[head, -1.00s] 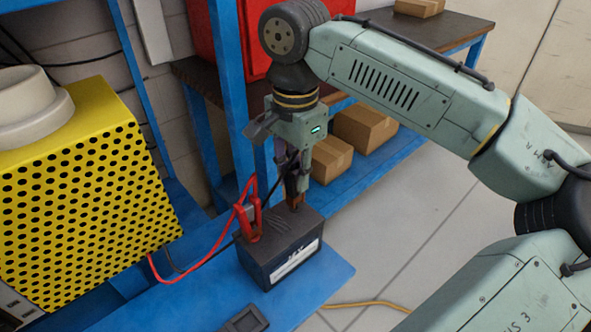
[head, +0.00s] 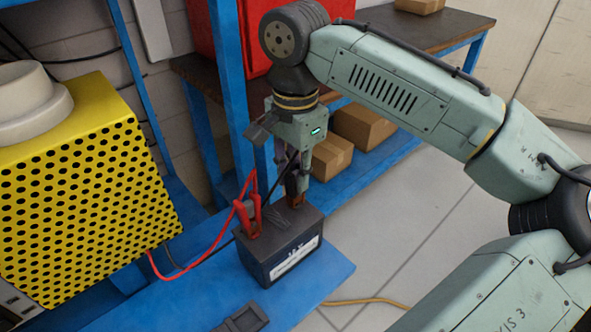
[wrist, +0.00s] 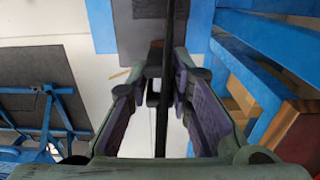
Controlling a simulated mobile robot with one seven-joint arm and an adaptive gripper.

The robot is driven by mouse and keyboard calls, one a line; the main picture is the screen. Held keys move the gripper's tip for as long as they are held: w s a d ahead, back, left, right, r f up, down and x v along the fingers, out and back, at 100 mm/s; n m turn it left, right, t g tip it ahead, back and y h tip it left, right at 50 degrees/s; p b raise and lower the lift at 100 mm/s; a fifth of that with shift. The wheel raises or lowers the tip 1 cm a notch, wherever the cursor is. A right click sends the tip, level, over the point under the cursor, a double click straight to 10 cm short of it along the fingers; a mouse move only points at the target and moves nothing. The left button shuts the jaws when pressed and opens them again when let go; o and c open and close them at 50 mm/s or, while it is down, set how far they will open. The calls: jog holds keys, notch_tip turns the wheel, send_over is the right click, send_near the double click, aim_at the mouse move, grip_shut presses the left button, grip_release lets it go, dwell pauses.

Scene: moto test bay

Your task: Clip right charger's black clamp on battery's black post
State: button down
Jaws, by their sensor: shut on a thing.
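The battery (head: 262,262) is a dark box with a white label, standing on a blue platform. A red clamp (head: 248,218) with a red cable is at its left top side. My gripper (head: 296,194) points down over the battery's back right top corner. It is shut on the black clamp, which shows as a dark shape between the purple-padded fingers (wrist: 158,88) in the wrist view. A brownish tip shows just below the fingers in the head view. The black post is hidden behind the gripper and clamp; I cannot tell whether the clamp touches it.
A yellow perforated box (head: 85,190) stands left, with red and black cables near its lower right. A blue rack post (head: 230,90) and cardboard boxes (head: 362,127) are behind my gripper. A dark item (head: 243,318) lies in front. The floor at right is clear except an orange cable (head: 365,301).

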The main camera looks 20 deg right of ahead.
jog(key=shift+f, duration=0.15)
jog(key=c, duration=1.4)
grip_release()
jog(key=shift+o, duration=0.2)
notch_tip(320, 180, up, 12)
